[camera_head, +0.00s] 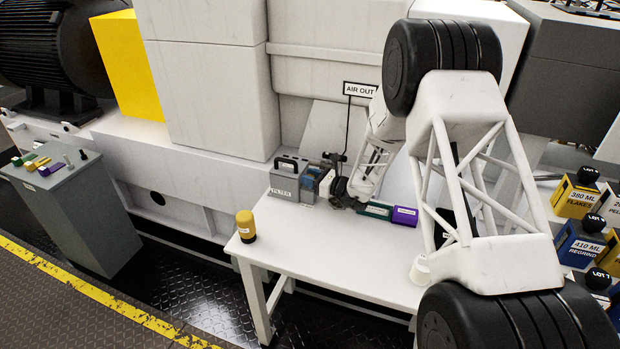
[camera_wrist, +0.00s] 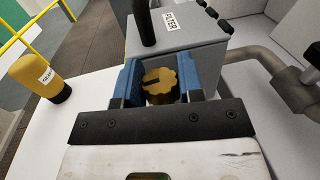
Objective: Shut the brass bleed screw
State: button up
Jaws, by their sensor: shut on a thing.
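The brass bleed screw (camera_wrist: 160,81) is a round, ridged, gold-coloured knob with a dark slot mark on its face. In the wrist view it sits between the blue fingers of my gripper (camera_wrist: 162,84), in front of the grey filter box. My gripper is shut on it, with one finger on each side. The grey filter box (camera_head: 285,181) stands on the white table in the head view and also shows in the wrist view (camera_wrist: 190,45). In the head view my gripper (camera_head: 322,182) is beside the right side of the box, and the screw cannot be made out there.
A yellow, black-based container (camera_head: 245,226) stands on the left of the white table (camera_head: 300,245). Green and purple blocks (camera_head: 404,216) lie right of my gripper. An "AIR OUT" sign (camera_head: 360,89) is behind. A pipe (camera_wrist: 262,62) runs right of the box.

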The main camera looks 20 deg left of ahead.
jog(key=shift+m+t, duration=0.8)
jog(key=shift+t, duration=0.4)
jog(key=o, duration=0.9)
jog(key=shift+n+g, duration=0.6)
jog(key=shift+g, duration=0.2)
